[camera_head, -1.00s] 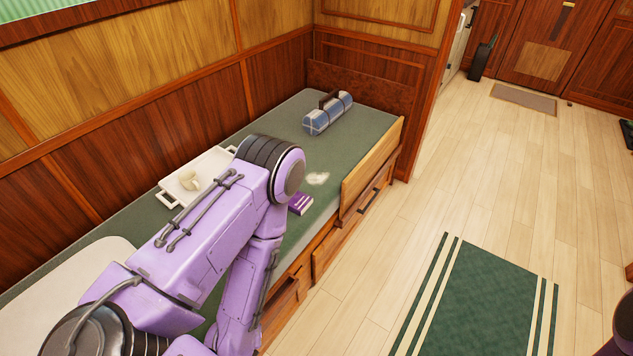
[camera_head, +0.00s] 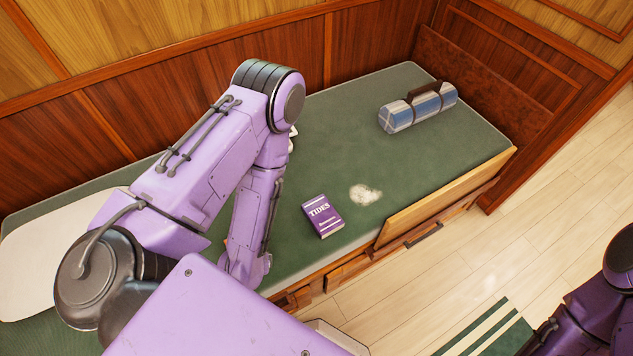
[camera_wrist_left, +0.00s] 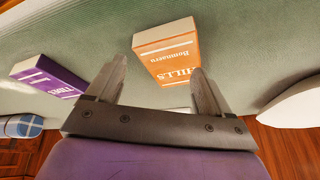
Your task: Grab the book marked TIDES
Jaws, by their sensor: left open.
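The purple book marked TIDES (camera_head: 322,216) lies flat on the green bunk, near its front edge in the head view. In the left wrist view the TIDES book (camera_wrist_left: 48,78) is at the left, outside the fingers and apart from them. My left gripper (camera_wrist_left: 158,68) is open and empty. An orange book marked HILLS (camera_wrist_left: 168,52) shows in front of and between its fingertips. In the head view my left arm hides the gripper and nearly all of the orange book. My right gripper is out of view.
A blue plaid roll with a dark strap (camera_head: 418,107) lies at the bunk's far end. A pale patch (camera_head: 365,194) is beside the TIDES book. A wooden guard board (camera_head: 445,205) lines the front edge. A white pillow (camera_head: 62,245) is at the left.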

